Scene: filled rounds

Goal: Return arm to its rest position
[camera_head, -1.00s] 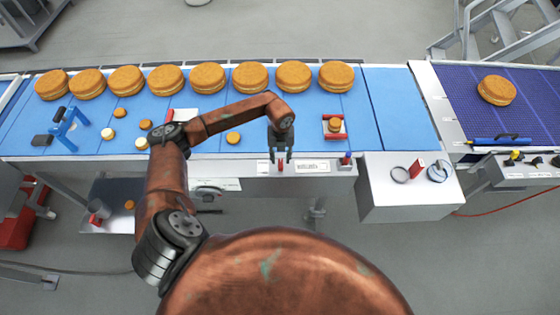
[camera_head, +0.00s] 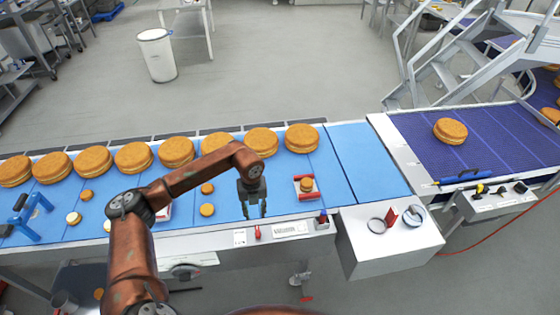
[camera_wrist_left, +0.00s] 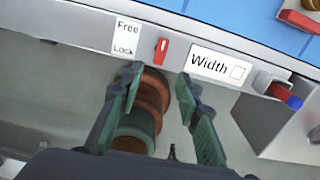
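My left arm reaches in from the lower left in the head view. Its gripper (camera_head: 254,212) points down over the near edge of the blue conveyor (camera_head: 352,160). The left gripper also shows in the left wrist view (camera_wrist_left: 160,100), its two green-padded fingers apart with nothing between them. Behind the fingers in that view is a round copper and green part that looks like my own body. My right gripper is in neither view.
Several large filled rounds (camera_head: 134,156) line the conveyor's far side. A small round sits in a red-ended holder (camera_head: 307,187). A red lever (camera_head: 257,232) and a knob (camera_head: 322,218) are on the front edge. A grey box (camera_head: 386,244) juts out at right.

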